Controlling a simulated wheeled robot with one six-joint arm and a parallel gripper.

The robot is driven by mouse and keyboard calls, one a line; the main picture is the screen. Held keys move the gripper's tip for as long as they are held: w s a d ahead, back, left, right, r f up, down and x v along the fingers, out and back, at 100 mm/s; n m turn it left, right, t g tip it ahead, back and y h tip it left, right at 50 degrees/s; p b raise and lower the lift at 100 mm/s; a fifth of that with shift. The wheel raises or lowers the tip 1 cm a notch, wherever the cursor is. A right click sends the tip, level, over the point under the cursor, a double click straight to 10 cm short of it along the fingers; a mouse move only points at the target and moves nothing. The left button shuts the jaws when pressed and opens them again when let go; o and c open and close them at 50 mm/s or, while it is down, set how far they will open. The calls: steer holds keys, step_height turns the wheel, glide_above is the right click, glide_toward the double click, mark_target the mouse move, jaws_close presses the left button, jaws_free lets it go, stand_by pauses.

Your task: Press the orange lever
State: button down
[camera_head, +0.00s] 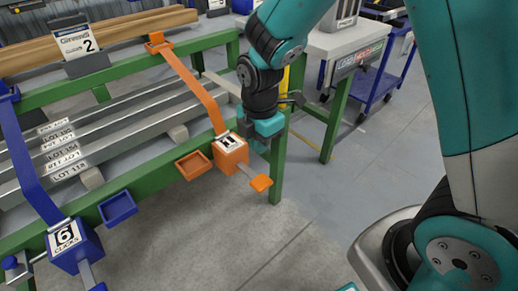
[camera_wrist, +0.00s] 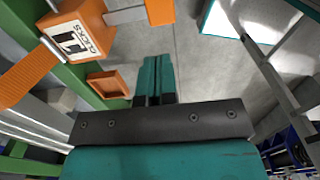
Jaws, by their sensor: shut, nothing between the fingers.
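The orange lever is a grey stalk with an orange paddle (camera_head: 261,183), sticking out from an orange box (camera_head: 230,153) on the green table frame. The box carries a white label that is hard to read. In the wrist view the paddle (camera_wrist: 160,11) is at the top edge, partly cut off, with the box (camera_wrist: 77,28) to its left. My gripper (camera_head: 264,134) hangs above and close to the paddle, apart from it in the head view. In the wrist view its teal fingers (camera_wrist: 152,75) are together and empty, with the tips below the paddle in the picture.
A blue box labelled 6 clicks (camera_head: 70,245) with its own lever stands at lower left. Orange (camera_head: 193,165) and blue (camera_head: 117,208) trays hang from the green rail. Grey metal bars lie on the table. A machine (camera_head: 335,42) and blue cart (camera_head: 385,85) stand behind. Open floor lies in front.

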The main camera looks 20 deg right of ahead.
mark_target(259, 182)
step_height(259, 182, down, 12)
steer(key=b, duration=0.2)
steer(key=shift+r+b, duration=0.25)
steer(key=shift+b, duration=0.15)
